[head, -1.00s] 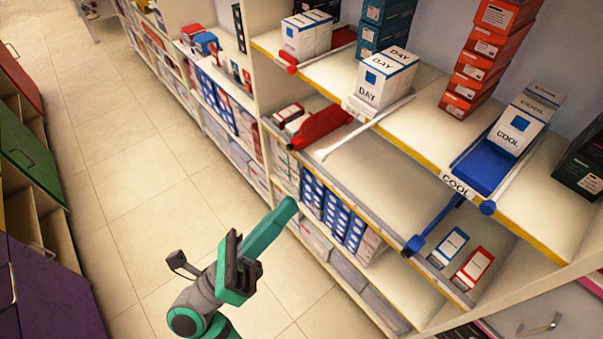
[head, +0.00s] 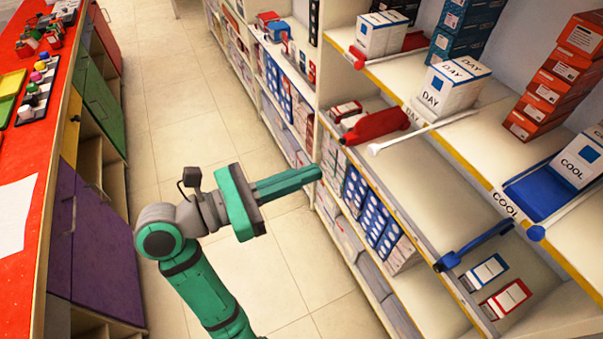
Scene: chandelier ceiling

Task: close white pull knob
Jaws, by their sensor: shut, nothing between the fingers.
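The white pull knob (head: 374,149) is the round end of a thin white rod (head: 430,131). The rod juts out past the shelf front, near the stacked DAY boxes (head: 452,85). My gripper (head: 319,173) is shut and empty. It points right toward the shelf unit, over the aisle side. In the picture its tip lies left of the white knob and slightly below it, with a gap between. The depth between them is hard to judge.
A blue pull (head: 475,246) juts out lower right. A red-topped counter (head: 40,185) with purple and green doors stands at left. The tiled aisle (head: 180,110) between is clear.

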